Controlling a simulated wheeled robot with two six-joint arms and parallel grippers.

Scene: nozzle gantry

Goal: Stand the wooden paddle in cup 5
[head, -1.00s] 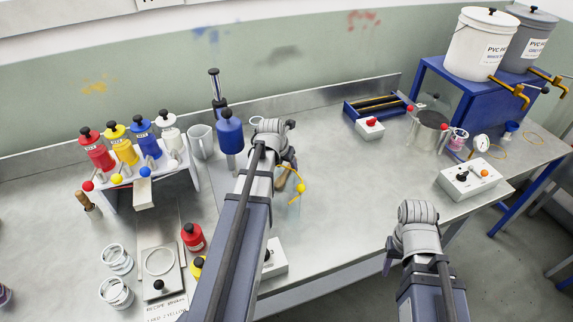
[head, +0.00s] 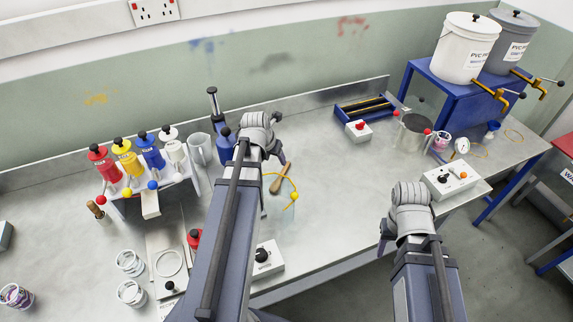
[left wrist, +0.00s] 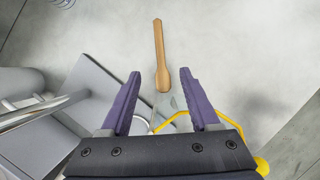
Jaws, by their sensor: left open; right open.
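The wooden paddle (head: 283,178) shows just beyond my left gripper (head: 280,160) in the head view. In the left wrist view the paddle (left wrist: 158,45) runs away from me, its handle at the far end and its wide end level with the fingertips. My left gripper (left wrist: 160,75) is open, one finger on each side of the paddle's line, touching neither. A clear piece with a yellow loop (left wrist: 185,115) lies below the wide end. My right gripper (head: 385,236) is open, away at the right. Several clear cups (head: 130,263) stand at the front left; I cannot read which is cup 5.
A white control box (head: 266,260) sits near the front edge.

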